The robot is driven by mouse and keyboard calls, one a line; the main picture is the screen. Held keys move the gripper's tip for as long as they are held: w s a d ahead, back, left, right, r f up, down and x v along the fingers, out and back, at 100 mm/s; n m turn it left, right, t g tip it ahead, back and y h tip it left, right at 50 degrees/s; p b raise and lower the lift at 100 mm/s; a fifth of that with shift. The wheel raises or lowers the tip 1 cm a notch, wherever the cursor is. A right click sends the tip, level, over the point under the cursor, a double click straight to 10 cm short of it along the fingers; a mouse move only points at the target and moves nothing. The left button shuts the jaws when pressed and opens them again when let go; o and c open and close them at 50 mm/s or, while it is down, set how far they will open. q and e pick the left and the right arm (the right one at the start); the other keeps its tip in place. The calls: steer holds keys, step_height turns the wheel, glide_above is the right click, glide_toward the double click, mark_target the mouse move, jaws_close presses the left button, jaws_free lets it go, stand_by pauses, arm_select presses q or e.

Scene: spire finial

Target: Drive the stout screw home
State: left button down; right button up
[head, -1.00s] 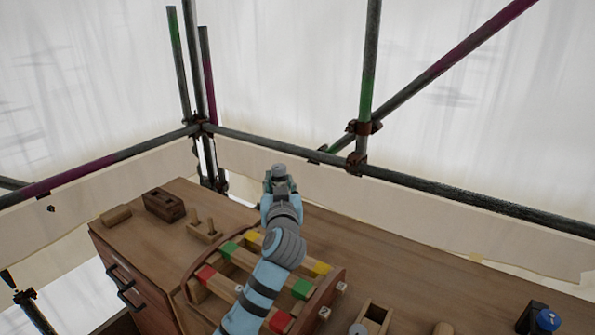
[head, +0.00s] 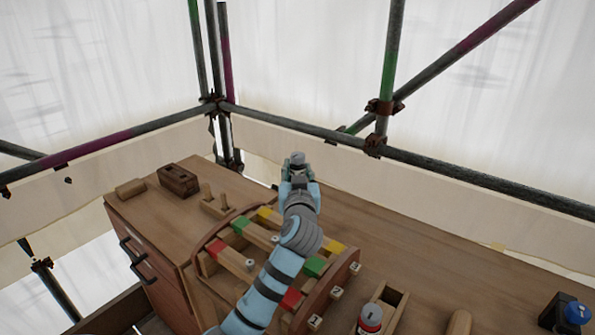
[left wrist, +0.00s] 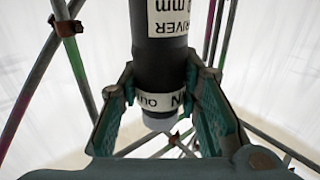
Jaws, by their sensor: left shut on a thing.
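My left gripper (head: 298,166) is raised above the back of the workbench, in the upper middle of the head view. In the left wrist view its green-padded fingers (left wrist: 165,108) are shut on a dark, round driver (left wrist: 158,55) with white labels reading "DRIVER" and "mm". The driver stands lengthwise between the fingers, with a pale end below them. A curved wooden frame (head: 345,278) with red, green and yellow blocks lies below the arm. Small metal-looking heads (head: 249,264) show on it; I cannot tell which is the stout screw. My right gripper is not in view.
A dark wooden block (head: 178,181), a wooden cylinder (head: 130,189) and a pegged stand (head: 219,206) lie at the left. An open wooden box (head: 392,300), a red-and-white container (head: 370,319) and a blue-topped object (head: 576,313) are at the front right. Scaffold poles (head: 300,127) run behind.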

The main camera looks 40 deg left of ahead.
arm_select(q)
steer(key=shift+f, duration=0.3)
